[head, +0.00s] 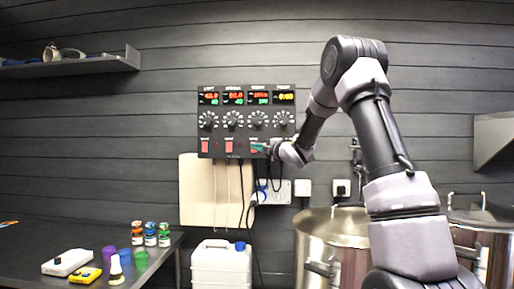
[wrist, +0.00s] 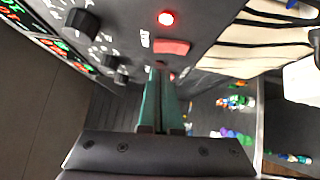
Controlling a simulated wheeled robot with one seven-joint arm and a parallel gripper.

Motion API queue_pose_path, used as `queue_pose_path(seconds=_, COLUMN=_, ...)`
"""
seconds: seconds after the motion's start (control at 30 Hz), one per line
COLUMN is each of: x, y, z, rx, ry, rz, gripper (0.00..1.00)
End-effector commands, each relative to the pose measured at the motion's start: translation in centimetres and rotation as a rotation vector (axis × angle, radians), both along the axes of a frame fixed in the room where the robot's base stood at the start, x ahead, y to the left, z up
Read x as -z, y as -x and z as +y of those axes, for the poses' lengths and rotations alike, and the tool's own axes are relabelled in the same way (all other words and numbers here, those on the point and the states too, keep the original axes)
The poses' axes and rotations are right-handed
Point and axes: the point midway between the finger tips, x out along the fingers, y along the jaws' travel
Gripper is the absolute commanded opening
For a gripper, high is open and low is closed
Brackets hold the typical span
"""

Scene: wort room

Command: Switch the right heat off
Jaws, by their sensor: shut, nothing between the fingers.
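The control panel (head: 245,122) is on the back wall, with digital displays on top, a row of dials and several red switches below. The rightmost visible red switch (head: 254,144) has my gripper (head: 264,147) beside it, partly covering it. In the wrist view my gripper (wrist: 160,72) has its teal fingers closed together, empty, with the tips close to a red switch (wrist: 172,47). I cannot tell whether they touch it. A lit red lamp (wrist: 166,18) shows near that switch.
A steel pot (head: 325,245) stands below right, and another (head: 485,235) at the far right. A white jug (head: 221,265) is below the panel. A table (head: 30,245) at left holds jars, cups and devices. Cables hang below the panel.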

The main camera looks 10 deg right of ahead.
Motion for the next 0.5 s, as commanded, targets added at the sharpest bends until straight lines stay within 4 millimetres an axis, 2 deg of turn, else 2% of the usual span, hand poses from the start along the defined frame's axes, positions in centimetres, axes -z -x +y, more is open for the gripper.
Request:
queue_pose_path(seconds=0.1, x=-0.1, y=-1.4, z=-0.4, rx=0.000, ry=0.000, rz=0.000, gripper=0.00)
queue_pose_path(seconds=0.2, x=-0.3, y=-2.0, z=-0.6, rx=0.000, ry=0.000, rz=0.000, gripper=0.00)
queue_pose_path(seconds=0.5, x=-0.3, y=-2.3, z=-0.7, rx=0.000, ry=0.000, rz=0.000, gripper=0.00)
